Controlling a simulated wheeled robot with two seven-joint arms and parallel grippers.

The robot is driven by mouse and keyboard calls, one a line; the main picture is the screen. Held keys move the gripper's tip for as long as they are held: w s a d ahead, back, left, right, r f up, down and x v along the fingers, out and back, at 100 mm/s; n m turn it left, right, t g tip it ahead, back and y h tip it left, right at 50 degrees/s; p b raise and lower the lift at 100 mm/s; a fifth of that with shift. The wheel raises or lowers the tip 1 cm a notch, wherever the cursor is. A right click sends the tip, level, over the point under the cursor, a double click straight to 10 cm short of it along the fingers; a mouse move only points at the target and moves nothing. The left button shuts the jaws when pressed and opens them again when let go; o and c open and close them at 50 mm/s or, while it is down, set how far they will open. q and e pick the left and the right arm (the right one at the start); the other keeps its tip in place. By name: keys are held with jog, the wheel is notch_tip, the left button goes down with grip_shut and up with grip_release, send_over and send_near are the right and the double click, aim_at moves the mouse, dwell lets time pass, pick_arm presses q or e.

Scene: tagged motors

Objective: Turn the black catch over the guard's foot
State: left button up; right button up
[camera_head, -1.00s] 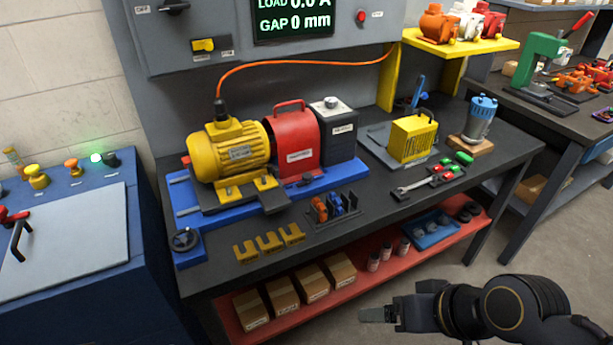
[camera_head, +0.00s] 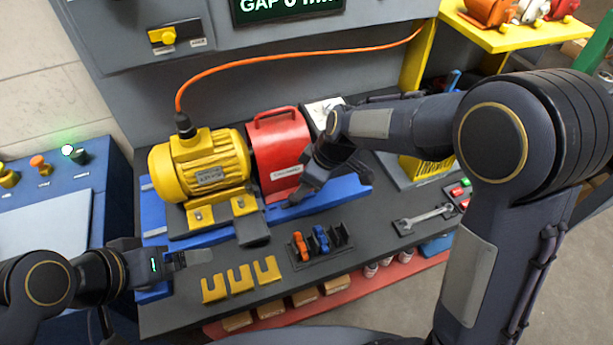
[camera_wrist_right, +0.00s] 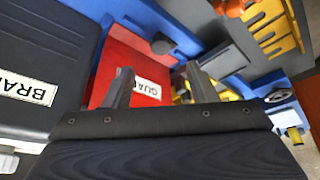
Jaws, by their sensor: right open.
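The red guard (camera_head: 278,150) with its top handle stands on the blue base beside the yellow motor (camera_head: 200,165). In the right wrist view the guard (camera_wrist_right: 133,72) lies behind the fingers. A small dark rounded piece, apparently the black catch (camera_wrist_right: 162,45), sits by the guard's lower edge on the blue base. My right gripper (camera_head: 297,196) is open and empty, in front of the guard's lower right side; its fingers spread in the wrist view (camera_wrist_right: 160,82). In the head view it partly hides the foot area. My left gripper (camera_head: 200,259) is left of the yellow blocks, its opening unclear.
A dark box (camera_wrist_right: 45,60) marked "BRA" stands beside the guard. Yellow U-shaped blocks (camera_head: 240,278) and a rack with orange and blue pieces (camera_head: 320,243) lie at the bench front. A wrench (camera_head: 428,215) lies right. An orange cable (camera_head: 300,57) arches above the motor.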

aim_at(291, 202)
jog(key=x, duration=0.7)
jog(key=shift+f+p, duration=0.25)
jog(key=shift+p, duration=0.05)
jog(key=c, duration=1)
